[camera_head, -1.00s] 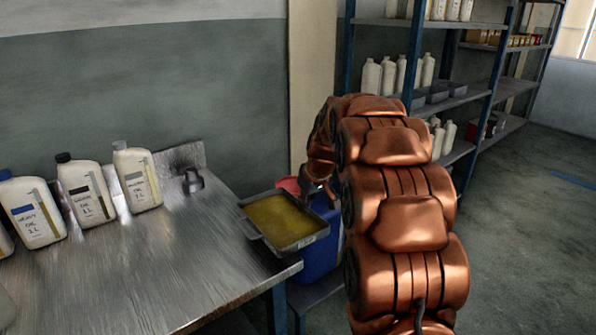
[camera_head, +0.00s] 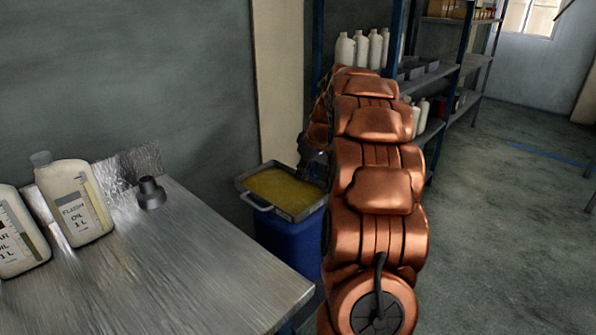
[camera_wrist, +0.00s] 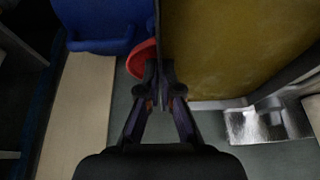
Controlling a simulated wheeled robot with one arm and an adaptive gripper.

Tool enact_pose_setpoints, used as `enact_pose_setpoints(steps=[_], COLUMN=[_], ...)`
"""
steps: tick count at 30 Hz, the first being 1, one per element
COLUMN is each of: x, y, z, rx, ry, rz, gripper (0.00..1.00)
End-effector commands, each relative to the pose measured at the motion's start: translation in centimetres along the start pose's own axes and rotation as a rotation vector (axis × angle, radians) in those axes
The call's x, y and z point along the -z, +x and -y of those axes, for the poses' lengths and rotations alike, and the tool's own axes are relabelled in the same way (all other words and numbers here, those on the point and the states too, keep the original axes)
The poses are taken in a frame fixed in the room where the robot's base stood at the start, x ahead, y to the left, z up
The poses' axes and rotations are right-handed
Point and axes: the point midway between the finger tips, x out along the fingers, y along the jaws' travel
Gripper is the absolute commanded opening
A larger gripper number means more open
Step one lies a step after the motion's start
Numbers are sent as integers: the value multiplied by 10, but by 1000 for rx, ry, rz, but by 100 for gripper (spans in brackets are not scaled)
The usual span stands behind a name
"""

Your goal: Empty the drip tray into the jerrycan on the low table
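The drip tray (camera_head: 245,187) is a grey rectangular pan holding yellow-brown oil, and looks about level. In the head view it is in the air, in front of or above the blue jerrycan (camera_head: 288,242). My gripper (camera_wrist: 165,88) is shut on the tray's rim at one side; in the head view my arm partly hides it. In the wrist view the tray (camera_wrist: 240,50) fills the upper right, with the blue jerrycan (camera_wrist: 100,25) at upper left. A red funnel (camera_wrist: 140,60) shows beside the jerrycan, partly hidden by the tray. The low table is mostly hidden.
A metal bench (camera_head: 190,265) stands at left with oil bottles (camera_head: 72,203) and a small dark fitting (camera_head: 151,193) on it. Shelving (camera_head: 460,60) with white bottles stands behind my arm. The floor (camera_head: 500,220) at right is mostly clear.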

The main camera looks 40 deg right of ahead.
Motion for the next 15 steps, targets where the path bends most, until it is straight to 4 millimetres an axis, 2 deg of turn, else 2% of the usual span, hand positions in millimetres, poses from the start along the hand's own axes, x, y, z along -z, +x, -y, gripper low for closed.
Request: enact_pose_setpoints(steps=[15], x=[-11], y=[25], z=[0], rx=[2], ry=[2], rz=[2], gripper=[0])
